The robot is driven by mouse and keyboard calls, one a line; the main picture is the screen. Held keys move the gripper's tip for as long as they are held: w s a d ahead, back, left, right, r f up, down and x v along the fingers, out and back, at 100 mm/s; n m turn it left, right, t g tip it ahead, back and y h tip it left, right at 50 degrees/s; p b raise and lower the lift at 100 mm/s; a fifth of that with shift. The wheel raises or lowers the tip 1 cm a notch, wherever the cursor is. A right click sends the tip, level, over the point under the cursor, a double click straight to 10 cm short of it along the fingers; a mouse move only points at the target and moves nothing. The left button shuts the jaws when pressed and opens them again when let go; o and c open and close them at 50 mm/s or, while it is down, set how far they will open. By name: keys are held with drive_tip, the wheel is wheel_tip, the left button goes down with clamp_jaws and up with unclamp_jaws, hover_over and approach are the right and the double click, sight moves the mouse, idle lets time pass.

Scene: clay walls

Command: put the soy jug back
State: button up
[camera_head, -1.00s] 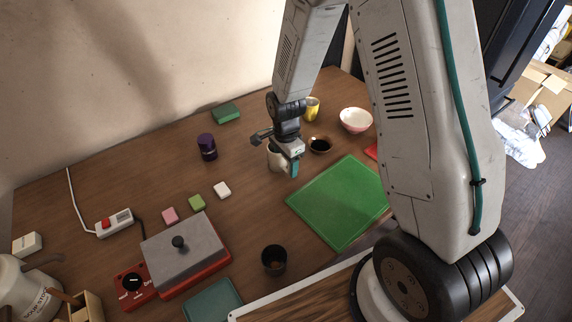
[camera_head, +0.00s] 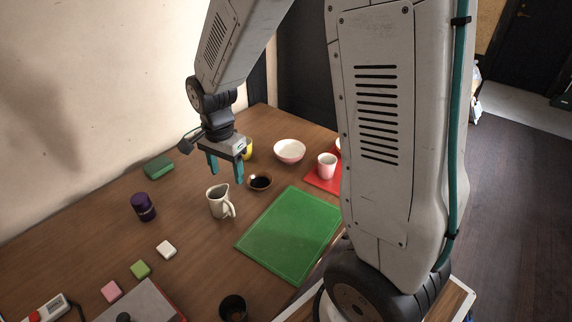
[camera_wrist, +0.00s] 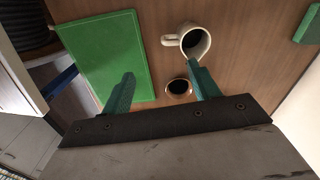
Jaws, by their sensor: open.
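The soy jug (camera_head: 219,203), a small off-white pitcher with a handle on its right, stands upright on the wooden table left of the green board. Dark liquid shows inside the jug in the wrist view (camera_wrist: 194,42). A small brown bowl of dark liquid (camera_head: 260,182) stands just behind and right of it; it also shows in the wrist view (camera_wrist: 179,88). My gripper (camera_head: 226,170) is open and empty, raised above the table, with its two teal fingers apart. The gripper is clear of the jug in the wrist view (camera_wrist: 160,92).
The green board (camera_head: 290,236) lies to the right. A white-pink bowl (camera_head: 289,151), a yellow cup (camera_head: 248,150) and a white cup (camera_head: 327,165) on a red mat (camera_head: 318,182) stand behind. A purple jar (camera_head: 143,207) and a green block (camera_head: 158,167) are left. A dark cup (camera_head: 232,309) is in front.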

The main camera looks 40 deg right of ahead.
drive_tip(key=s+d+r+n, duration=0.1)
drive_tip(key=s+r+n, duration=0.6)
drive_tip(key=s, duration=0.5)
drive_tip(key=s+r+n+t, duration=0.1)
drive_tip(key=s+r+n, duration=0.5)
drive_tip(key=s+r, duration=0.3)
drive_tip(key=s, duration=0.3)
drive_tip(key=shift+d+n, duration=0.4)
